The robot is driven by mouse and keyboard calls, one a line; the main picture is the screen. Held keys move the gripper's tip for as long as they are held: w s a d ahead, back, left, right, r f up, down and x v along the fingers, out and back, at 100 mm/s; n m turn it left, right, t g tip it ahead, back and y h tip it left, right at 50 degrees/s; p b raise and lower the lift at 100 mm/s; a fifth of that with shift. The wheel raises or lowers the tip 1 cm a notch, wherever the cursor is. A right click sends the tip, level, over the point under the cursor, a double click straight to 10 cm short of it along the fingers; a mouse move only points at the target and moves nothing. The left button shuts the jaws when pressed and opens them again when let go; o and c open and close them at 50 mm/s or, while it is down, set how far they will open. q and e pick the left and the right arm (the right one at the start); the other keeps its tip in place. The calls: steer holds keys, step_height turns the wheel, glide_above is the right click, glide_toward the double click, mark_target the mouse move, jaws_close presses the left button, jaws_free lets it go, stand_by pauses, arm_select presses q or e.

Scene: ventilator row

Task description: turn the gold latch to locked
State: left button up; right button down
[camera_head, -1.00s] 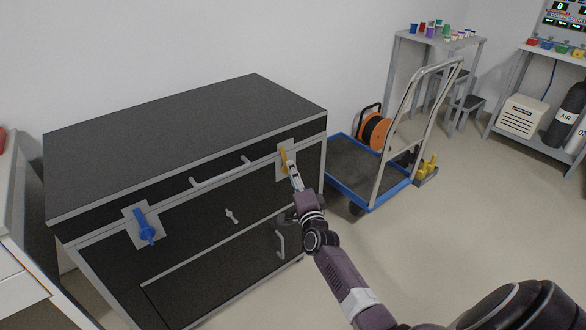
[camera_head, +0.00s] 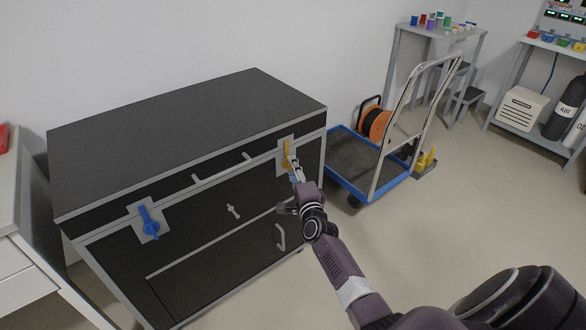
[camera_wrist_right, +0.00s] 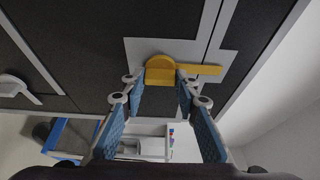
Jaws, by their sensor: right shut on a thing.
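The gold latch (camera_head: 287,156) is on a light plate at the right end of the black case's front (camera_head: 210,192). In the right wrist view the gold latch (camera_wrist_right: 163,70) has a rounded hub between my fingertips and a narrow bar reaching to the right. My right gripper (camera_head: 295,172) is at the latch; in the wrist view its blue-padded fingers (camera_wrist_right: 160,84) are shut on the hub. The fingertips hide part of the latch. A blue latch (camera_head: 149,224) is on the left of the case front. My left gripper is not in view.
A blue platform trolley (camera_head: 362,170) with a grey handle stands right of the case, an orange cable reel (camera_head: 375,125) behind it. A white cabinet (camera_head: 20,262) is close on the left. Open floor (camera_head: 490,210) lies to the right.

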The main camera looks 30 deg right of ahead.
steer(key=c, duration=1.5)
jaws_free()
steer(key=shift+d, duration=0.1)
steer(key=shift+s, duration=0.1)
steer(key=v, duration=1.2)
